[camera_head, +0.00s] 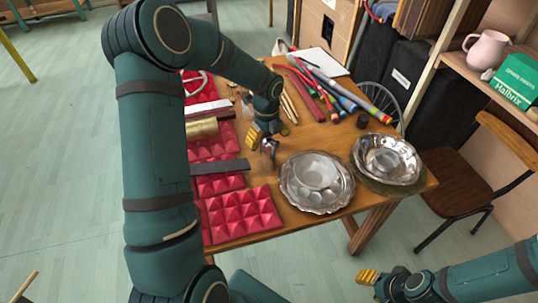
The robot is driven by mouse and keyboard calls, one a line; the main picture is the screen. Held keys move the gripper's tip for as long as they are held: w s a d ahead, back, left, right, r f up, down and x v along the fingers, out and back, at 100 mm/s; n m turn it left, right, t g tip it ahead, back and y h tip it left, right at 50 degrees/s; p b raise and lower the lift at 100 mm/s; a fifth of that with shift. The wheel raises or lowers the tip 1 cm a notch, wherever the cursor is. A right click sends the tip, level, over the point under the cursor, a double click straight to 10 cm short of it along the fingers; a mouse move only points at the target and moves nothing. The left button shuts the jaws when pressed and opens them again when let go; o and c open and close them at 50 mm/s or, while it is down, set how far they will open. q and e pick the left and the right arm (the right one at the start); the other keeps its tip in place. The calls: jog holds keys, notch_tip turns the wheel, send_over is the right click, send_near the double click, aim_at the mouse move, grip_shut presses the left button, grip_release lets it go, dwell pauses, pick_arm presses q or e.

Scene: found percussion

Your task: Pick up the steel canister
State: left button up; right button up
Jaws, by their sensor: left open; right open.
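My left gripper (262,140) is open above the middle of the wooden table (345,137), its yellow finger pad facing down. A small shiny grey shape (269,148) shows right at its fingers; I cannot tell whether it is the steel canister or part of the gripper. No other thing is clearly a steel canister. A brass-coloured cylinder (202,128) lies on the red foam to the left, partly behind my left arm. My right gripper (367,276) is open and empty, low at the bottom right, off the table and over the floor.
Two silvery dishes with bowls, a left one (292,197) and a right one (413,168), stand at the table's front right. Red pyramid foam (240,214) covers the left side. Coloured tubes (345,103) lie behind. A chair (455,183) stands at right.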

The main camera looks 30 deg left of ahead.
aim_at(270, 153)
pick_arm(q)
jog(key=f, duration=0.3)
jog(key=f+b, duration=0.1)
jog(key=shift+w+d+f, duration=0.1)
jog(key=shift+w+f, duration=0.05)
jog(key=shift+w, duration=0.1)
jog(key=c, duration=1.3)
